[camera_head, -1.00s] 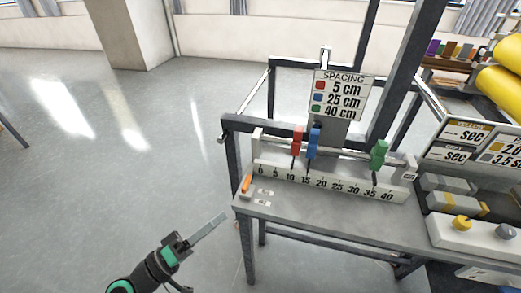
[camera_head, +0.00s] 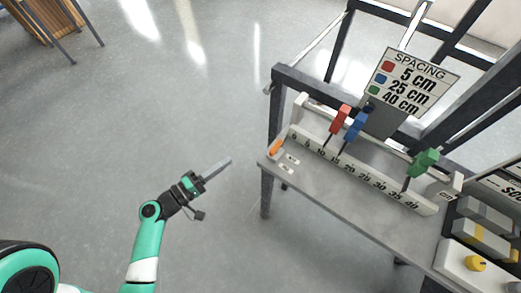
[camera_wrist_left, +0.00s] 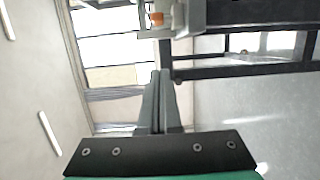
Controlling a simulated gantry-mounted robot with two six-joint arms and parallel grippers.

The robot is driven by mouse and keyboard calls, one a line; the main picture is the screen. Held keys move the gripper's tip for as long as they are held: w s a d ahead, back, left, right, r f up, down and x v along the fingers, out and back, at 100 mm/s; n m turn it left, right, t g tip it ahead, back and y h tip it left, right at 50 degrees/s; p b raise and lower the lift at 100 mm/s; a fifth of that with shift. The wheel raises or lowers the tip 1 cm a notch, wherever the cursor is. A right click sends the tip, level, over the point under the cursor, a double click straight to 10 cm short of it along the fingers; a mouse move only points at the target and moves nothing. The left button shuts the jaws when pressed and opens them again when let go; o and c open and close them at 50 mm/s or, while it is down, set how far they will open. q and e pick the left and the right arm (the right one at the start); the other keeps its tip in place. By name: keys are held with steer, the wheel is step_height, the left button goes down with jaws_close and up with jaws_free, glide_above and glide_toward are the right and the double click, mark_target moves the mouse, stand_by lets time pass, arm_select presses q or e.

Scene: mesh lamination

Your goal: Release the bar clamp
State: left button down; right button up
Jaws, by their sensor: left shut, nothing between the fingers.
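A long white scale bar (camera_head: 350,172) marked 0 to 40 lies along the bench, with a rail behind it. An orange lever-like piece (camera_head: 276,147) sits at its 0 end; it also shows near the top of the left wrist view (camera_wrist_left: 156,18). Red (camera_head: 340,119), blue (camera_head: 356,126) and green (camera_head: 424,162) sliders stand on the rail, red and blue close together, green near the far end. Which part clamps the bar is unclear. My left gripper (camera_head: 228,162) is shut and empty, left of the bench corner, apart from it. My right gripper is out of view.
A spacing sign (camera_head: 412,82) lists red 5 cm, blue 25 cm and green 40 cm. The grey bench (camera_head: 330,195) has dark frame posts. Grey blocks and a yellow knob (camera_head: 475,263) are at the right.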

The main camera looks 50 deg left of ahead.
mark_target(276, 148)
arm_select(q)
steer(key=w+d, duration=0.1)
steer(key=w, duration=0.2)
steer(key=w+d, duration=0.1)
steer(key=w, duration=0.3)
steer(key=w+d, duration=0.1)
steer(key=w, duration=0.3)
steer(key=shift+d, duration=0.25)
steer(key=shift+w+d, duration=0.1)
steer(key=shift+w, duration=0.05)
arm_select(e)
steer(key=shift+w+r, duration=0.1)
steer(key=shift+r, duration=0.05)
